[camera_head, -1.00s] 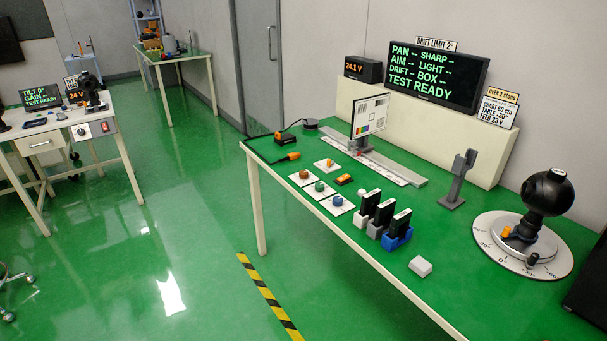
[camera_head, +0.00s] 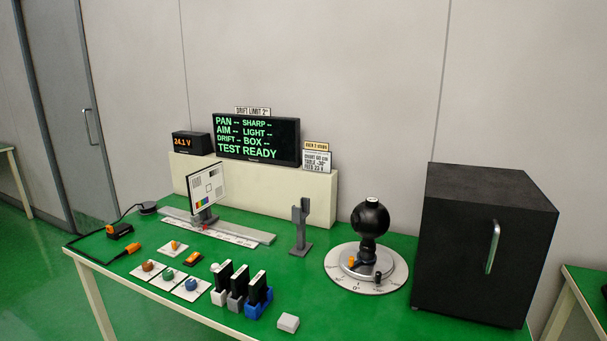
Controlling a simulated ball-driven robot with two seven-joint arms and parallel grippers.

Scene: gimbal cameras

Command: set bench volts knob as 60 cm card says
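The 60 cm card (camera_head: 317,161) stands on the right end of the cream ledge; its small print reads chart 60 cm, table -30°, feed 23 V. A black volts display (camera_head: 191,142) at the ledge's left end shows 24.1 V in orange. Neither of my grippers is in view.
The green bench (camera_head: 165,292) carries a test chart (camera_head: 208,186) on a rail, a ball camera (camera_head: 370,218) on a round dial, a grey stand (camera_head: 301,228), battery holders (camera_head: 258,298) and a large black box (camera_head: 482,250). Green floor (camera_head: 28,275) is open at left.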

